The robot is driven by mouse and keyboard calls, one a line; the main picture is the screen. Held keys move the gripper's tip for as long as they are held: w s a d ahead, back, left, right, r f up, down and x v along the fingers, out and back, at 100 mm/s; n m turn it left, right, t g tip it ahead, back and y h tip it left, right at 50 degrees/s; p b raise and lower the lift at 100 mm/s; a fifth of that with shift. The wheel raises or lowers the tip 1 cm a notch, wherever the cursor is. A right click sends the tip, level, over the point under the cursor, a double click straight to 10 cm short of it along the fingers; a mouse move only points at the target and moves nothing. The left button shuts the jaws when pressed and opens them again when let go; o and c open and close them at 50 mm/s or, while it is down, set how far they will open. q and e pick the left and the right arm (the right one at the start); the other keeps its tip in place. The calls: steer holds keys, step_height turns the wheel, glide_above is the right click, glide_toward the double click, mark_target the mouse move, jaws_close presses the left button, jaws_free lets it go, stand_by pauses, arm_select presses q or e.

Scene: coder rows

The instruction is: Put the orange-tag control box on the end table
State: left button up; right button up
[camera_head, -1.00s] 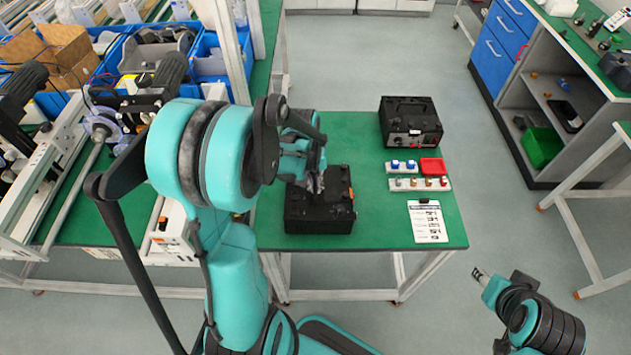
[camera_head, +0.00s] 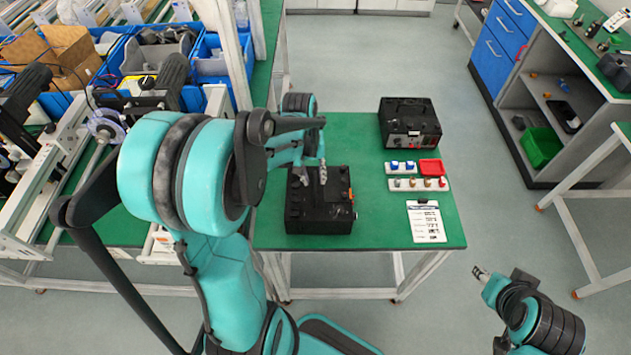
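The black control box with orange marks on its right side (camera_head: 320,215) sits on the green-topped table (camera_head: 375,225), near its left front part. My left gripper (camera_head: 313,176) is over the back of this box, fingers pointing down and spread apart. It looks open, with nothing held between the fingers. Whether a fingertip touches the box is hard to tell. My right gripper (camera_head: 481,273) is low at the right, off the table and away from the box; its fingers are too small to judge.
A second black box (camera_head: 409,122) stands at the table's back right. In front of it are a red tray (camera_head: 432,167), small parts in a white holder (camera_head: 418,184) and a printed sheet (camera_head: 426,221). Blue bins (camera_head: 160,50) and equipment fill the left bench.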

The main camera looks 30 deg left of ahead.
arm_select(q)
step_height(320, 180, up, 6)
steer(key=p, duration=0.1)
steer(key=s+d+r+m+t+y, duration=0.1)
steer(key=s+d+r+m+t, duration=0.4)
steer(key=s+d, duration=0.3)
steer(key=d+m+t, duration=0.1)
steer(key=d, duration=0.2)
steer(key=shift+s+d+r, duration=0.3)
steer(key=shift+s+d, duration=0.1)
